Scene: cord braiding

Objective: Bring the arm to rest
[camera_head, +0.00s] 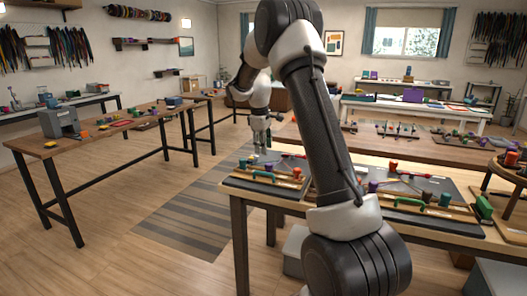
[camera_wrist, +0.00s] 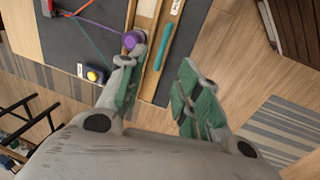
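My arm rises in front of the head camera and bends down toward the left end of the near workbench (camera_head: 240,196). My gripper (camera_head: 261,148) hangs above that end of the bench. In the wrist view my gripper (camera_wrist: 152,95) shows two green-padded fingers spread apart with nothing between them. Below the fingers lie a wooden rail, a teal bar (camera_wrist: 171,44) and a purple spool (camera_wrist: 132,40) with a cord running from it. The left finger overlaps the view close to the spool; I cannot tell whether it touches.
A dark board (camera_wrist: 62,30) carries a blue block with a yellow knob (camera_wrist: 93,75). Braiding sets with a red spool (camera_head: 395,164) stand further right on the bench. A striped rug (camera_head: 185,215) and open wooden floor lie left. Another workbench (camera_head: 90,133) stands at left.

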